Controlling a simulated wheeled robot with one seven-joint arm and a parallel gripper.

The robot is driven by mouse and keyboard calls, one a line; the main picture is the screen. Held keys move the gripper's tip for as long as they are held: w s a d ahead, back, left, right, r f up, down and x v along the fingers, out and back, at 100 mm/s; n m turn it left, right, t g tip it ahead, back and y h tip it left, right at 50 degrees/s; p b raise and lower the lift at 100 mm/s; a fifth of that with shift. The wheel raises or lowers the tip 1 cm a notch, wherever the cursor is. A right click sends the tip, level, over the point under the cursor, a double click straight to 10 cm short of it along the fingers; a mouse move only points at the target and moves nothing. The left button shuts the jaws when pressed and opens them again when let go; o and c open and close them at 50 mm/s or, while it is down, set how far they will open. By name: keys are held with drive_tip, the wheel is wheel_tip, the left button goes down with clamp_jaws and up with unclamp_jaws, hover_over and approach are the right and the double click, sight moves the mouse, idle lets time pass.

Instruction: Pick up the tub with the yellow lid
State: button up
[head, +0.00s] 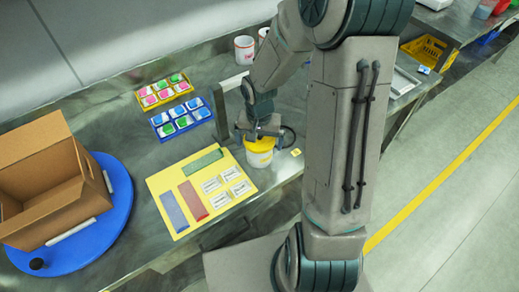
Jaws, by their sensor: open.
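A small white tub with a yellow lid (260,145) stands on the metal bench, just right of a yellow mat. Its lid is partly hidden by my gripper (259,136). My gripper points down right at the lid, with its fingers at the top of the tub. The fingers are small in the picture, and I cannot tell whether they touch the lid or sit just above it. The tub looks upright and rests on the bench.
The yellow mat (165,182) holds coloured strips and white packets. A blue tray (159,134) and a yellow tray (143,103) lie behind it. A cardboard box (75,210) stands on a blue turntable (122,200). Mugs (244,50) stand at the back.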

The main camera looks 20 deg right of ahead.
drive_tip(key=c, duration=0.8)
drive_tip(key=shift+c, duration=0.2)
